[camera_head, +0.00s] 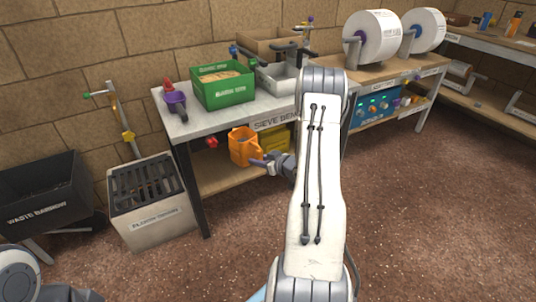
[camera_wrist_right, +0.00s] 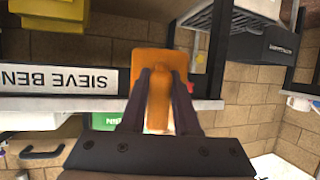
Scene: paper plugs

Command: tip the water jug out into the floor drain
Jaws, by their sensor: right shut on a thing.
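The orange water jug (camera_head: 243,147) is in front of the sieve bench's lower shelf, looking roughly upright, with its handle side towards my right gripper (camera_head: 272,163). My right gripper is shut on the jug. In the right wrist view the orange jug (camera_wrist_right: 159,62) shows between the two dark fingers. Its contents are hidden. A grey floor box with a dark slatted grate (camera_head: 145,186), which looks like the drain, stands left of the bench, apart from the jug. Its front label is hard to read. My left gripper is out of view.
The sieve bench (camera_head: 185,128) has a leg between the jug and the grated box. A green crate (camera_head: 222,86) and a purple scoop (camera_head: 175,99) are on top. A black waste barrow (camera_head: 45,190) stands left. The brown floor in front is clear.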

